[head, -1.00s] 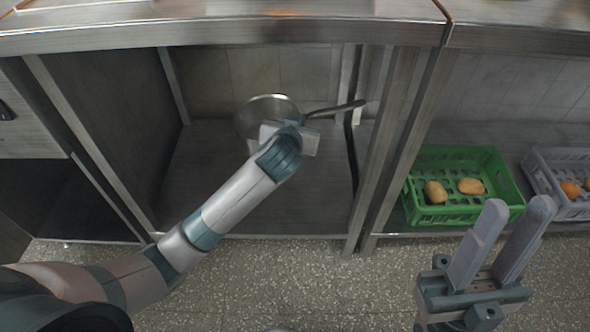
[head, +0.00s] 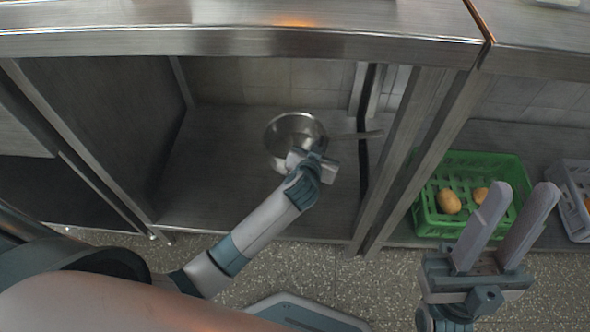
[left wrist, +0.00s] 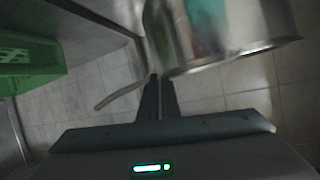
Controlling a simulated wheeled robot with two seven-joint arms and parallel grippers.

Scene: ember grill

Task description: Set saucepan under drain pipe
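The steel saucepan (head: 294,128) is inside the open cabinet bay under the counter, its open top showing and its handle (head: 357,134) pointing right. My left gripper (head: 314,160) is at its near side; the fingers are hidden there by the wrist. My right gripper (head: 507,230) is open and empty, in front of the right-hand bay. I cannot clearly make out a drain pipe.
The bay's shelf floor (head: 215,190) is bare around the saucepan. A metal post (head: 405,160) bounds the bay on the right. A green crate (head: 428,215) with potatoes and a grey crate (head: 570,215) stand beyond it. The counter (head: 230,42) overhangs above.

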